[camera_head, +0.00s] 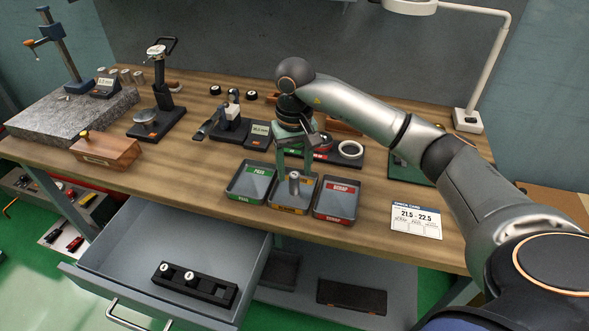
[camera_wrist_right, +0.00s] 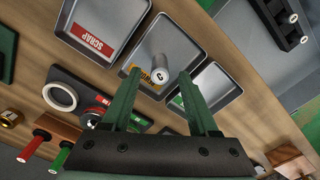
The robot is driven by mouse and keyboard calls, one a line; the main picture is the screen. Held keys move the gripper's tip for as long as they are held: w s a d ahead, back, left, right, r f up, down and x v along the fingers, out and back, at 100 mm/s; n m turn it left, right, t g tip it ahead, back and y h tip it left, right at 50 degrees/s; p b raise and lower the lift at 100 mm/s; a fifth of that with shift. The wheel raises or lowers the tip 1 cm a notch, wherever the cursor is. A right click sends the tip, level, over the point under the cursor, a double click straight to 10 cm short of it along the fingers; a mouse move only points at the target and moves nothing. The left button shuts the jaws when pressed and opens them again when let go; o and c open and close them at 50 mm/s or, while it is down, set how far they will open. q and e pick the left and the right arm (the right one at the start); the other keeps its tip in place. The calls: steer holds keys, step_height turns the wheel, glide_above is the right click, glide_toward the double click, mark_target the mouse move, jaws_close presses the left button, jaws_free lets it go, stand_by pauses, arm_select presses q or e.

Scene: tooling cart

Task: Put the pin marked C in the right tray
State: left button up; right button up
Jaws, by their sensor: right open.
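A silver cylindrical pin (camera_head: 294,185) stands in the middle tray (camera_head: 276,197), which has a yellow label. The green-labelled PASS tray (camera_head: 233,192) is on the left, and the red-labelled SCRAP tray (camera_head: 322,209) is on the right; both look empty. My left gripper is out of view.
An open drawer (camera_head: 140,235) below holds a black rack (camera_head: 218,291) with two white-topped pins. A card reading 21.5 - 22.5 (camera_head: 416,220) lies right of the trays. Gauges and a white ring (camera_head: 350,149) stand behind.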

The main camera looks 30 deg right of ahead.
mark_target(295, 175)
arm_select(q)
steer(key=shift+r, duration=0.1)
arm_select(e)
step_height(295, 175, up, 11)
steer(key=shift+r, duration=0.15)
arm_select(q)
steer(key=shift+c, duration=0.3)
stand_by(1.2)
